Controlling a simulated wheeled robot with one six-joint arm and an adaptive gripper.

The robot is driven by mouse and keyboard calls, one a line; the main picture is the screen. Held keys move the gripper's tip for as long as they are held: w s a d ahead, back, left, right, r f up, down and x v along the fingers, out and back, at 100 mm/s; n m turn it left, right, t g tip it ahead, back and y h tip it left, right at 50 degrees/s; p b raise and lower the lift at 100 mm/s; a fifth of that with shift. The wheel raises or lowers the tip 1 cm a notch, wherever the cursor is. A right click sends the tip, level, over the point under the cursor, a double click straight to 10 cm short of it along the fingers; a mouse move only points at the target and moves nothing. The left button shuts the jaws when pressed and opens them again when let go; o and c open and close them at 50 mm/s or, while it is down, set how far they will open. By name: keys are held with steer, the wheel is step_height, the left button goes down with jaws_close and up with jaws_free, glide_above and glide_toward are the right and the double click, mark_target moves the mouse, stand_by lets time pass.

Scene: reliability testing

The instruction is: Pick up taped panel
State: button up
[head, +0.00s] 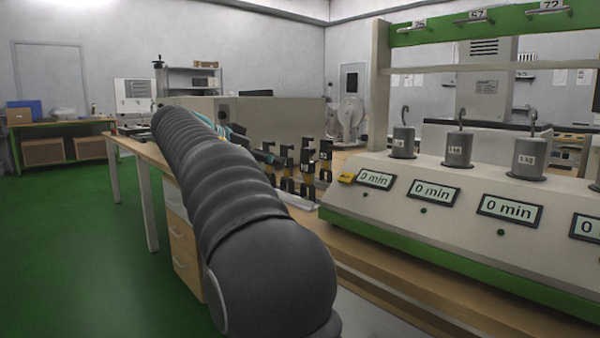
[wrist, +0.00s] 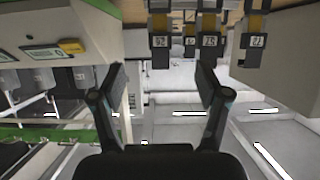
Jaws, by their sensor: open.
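My gripper (wrist: 160,78) is open and empty in the wrist view, its two dark fingers spread apart. Several black clamp-like blocks with white number labels (wrist: 209,42) and amber-brown strips are beyond the fingertips at the top of that view. In the head view, these small black blocks (head: 308,157) stand in a group on the bench past my arm. I cannot tell for sure which piece is the taped panel. My arm hides part of the bench, and my gripper is not clear in the head view.
A green overhead bar (head: 480,25) carries numbered clips. A wooden bench with drawers (head: 186,250) is beside my arm. Green floor (head: 80,250) is clear at left.

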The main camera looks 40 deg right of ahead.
mark_target(304, 169)
steer(key=x, duration=0.7)
steer(key=b+x, duration=0.1)
steer(key=x, duration=0.6)
steer(key=shift+r, duration=0.25)
steer(key=c, duration=1.3)
steer(key=shift+c, duration=0.2)
steer(key=shift+r, duration=0.1)
step_height(304, 169, up, 18)
steer(key=p, duration=0.7)
